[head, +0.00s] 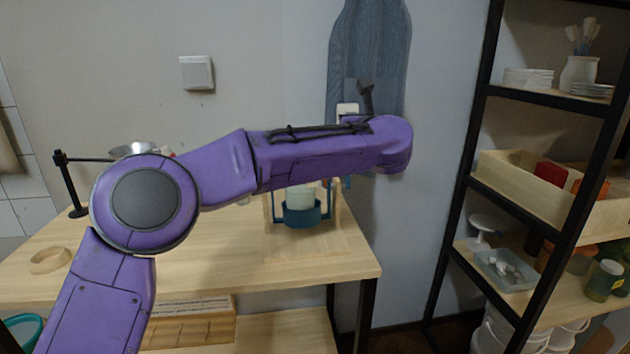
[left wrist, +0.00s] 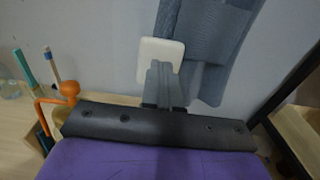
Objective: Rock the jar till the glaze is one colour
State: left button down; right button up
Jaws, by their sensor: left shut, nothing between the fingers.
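A pale jar (head: 301,195) sits in a blue cradle (head: 302,216) on a wooden stand on the table, partly hidden under my left forearm. Its glaze colouring cannot be made out. In the left wrist view an orange handle with a round knob (left wrist: 69,88) rises at the left, apart from my fingers. My left gripper (head: 366,88) points up near the wall, above and right of the jar; its fingers (left wrist: 163,72) are shut and empty. My right gripper is out of view.
A blue apron (head: 368,45) hangs close behind my gripper. A black-framed shelf (head: 462,190) with pots and boxes stands right. The table's front right is clear.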

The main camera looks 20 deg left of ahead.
pick_arm(q)
jog(key=shift+w+a, duration=0.45)
jog(key=shift+w, duration=0.05)
jog(key=shift+w+a+f+p, duration=0.25)
jog(key=shift+w+a+p, duration=0.15)
jog(key=shift+w, duration=0.25)
jog(key=shift+w+a+f+p, duration=0.2)
jog(key=shift+w+a+p, duration=0.15)
jog(key=shift+w, duration=0.25)
jog(key=shift+w+a+f, duration=0.1)
jog(key=shift+w+a, duration=0.1)
